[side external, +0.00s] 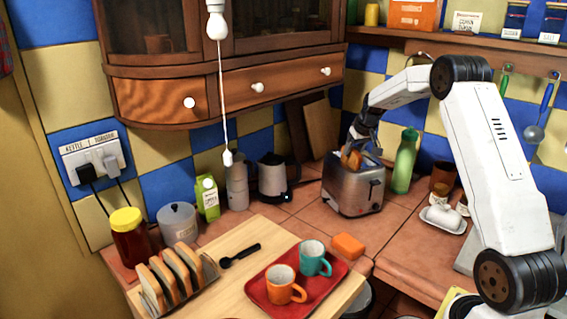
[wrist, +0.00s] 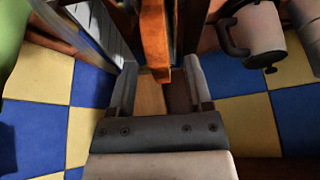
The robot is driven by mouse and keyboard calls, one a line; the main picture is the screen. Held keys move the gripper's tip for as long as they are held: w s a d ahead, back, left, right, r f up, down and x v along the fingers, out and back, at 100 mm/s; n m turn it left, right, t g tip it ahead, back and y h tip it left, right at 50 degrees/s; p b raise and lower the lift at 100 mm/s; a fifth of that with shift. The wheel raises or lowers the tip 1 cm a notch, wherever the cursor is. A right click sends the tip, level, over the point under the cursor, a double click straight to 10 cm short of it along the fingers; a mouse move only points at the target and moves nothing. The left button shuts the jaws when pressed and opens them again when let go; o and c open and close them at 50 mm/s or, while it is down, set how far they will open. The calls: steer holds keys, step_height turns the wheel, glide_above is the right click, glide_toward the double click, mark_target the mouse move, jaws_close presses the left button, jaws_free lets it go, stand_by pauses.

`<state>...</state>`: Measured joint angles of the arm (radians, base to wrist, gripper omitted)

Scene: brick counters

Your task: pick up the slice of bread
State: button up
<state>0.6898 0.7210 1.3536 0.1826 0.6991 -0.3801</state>
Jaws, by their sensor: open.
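A brown slice of bread (side external: 351,158) sticks up out of the silver toaster (side external: 350,191) on the tiled counter. In the wrist view the slice (wrist: 155,42) is an upright orange-brown strip, seen edge-on. My gripper (side external: 358,146) is above the toaster, close to the slice's top. In the wrist view my gripper (wrist: 160,66) is open, and the slice's near end appears between its two fingers, with gaps on both sides. I cannot tell how deep the fingers reach. The slice's lower part is hidden in the toaster. More bread slices (side external: 168,283) stand in a rack at the front left.
A green bottle (side external: 405,161) stands close right of the toaster, and a kettle (side external: 272,177) stands to its left. A red tray (side external: 310,292) with two mugs lies on a wooden board in front.

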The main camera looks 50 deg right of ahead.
mark_target(350, 163)
steer(key=shift+x, duration=1.45)
jaws_close()
